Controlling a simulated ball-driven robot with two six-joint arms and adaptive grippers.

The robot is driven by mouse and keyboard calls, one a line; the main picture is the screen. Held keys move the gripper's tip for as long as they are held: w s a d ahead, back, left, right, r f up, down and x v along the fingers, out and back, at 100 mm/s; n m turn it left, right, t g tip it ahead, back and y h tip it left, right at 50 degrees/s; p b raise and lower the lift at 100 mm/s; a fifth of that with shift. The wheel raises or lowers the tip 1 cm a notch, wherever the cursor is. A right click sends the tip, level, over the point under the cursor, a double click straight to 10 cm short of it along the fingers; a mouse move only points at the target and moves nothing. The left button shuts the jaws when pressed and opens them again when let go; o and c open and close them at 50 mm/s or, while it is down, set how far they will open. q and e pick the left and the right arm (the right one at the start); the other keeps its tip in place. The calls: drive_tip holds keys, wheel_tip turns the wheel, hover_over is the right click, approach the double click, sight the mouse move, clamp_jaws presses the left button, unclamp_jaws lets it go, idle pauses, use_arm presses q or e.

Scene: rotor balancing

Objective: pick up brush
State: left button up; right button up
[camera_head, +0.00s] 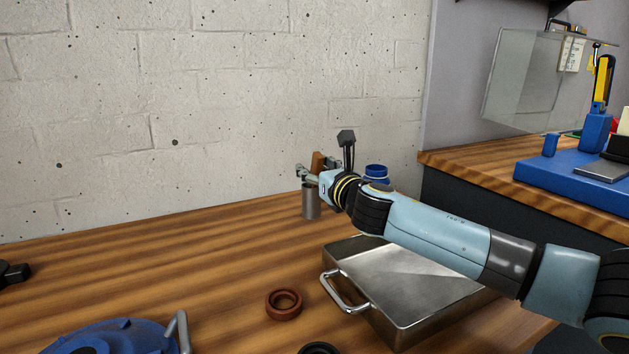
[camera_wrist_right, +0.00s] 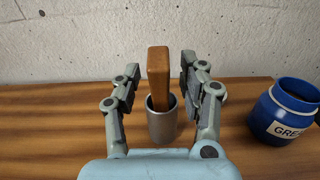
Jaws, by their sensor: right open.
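The brush shows as a flat brown wooden handle (camera_wrist_right: 158,75) standing upright in a metal cup (camera_wrist_right: 162,125). Its lower end is hidden inside the cup. In the head view the handle (camera_head: 318,162) shows above the cup (camera_head: 311,203), partly covered by my right gripper (camera_head: 309,174). In the right wrist view the right gripper (camera_wrist_right: 160,80) is open, with one finger on each side of the handle and visible gaps between. My left gripper is not in view.
A blue grease jar (camera_wrist_right: 287,112) stands right of the cup. A metal tray (camera_head: 345,262) with handles lies under my right forearm. A brown ring (camera_head: 284,304) and a blue housing (camera_head: 112,338) are nearer. A dark object (camera_head: 14,272) sits at the left edge. The wall is close behind.

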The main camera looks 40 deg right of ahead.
clamp_jaws()
idle(0.6)
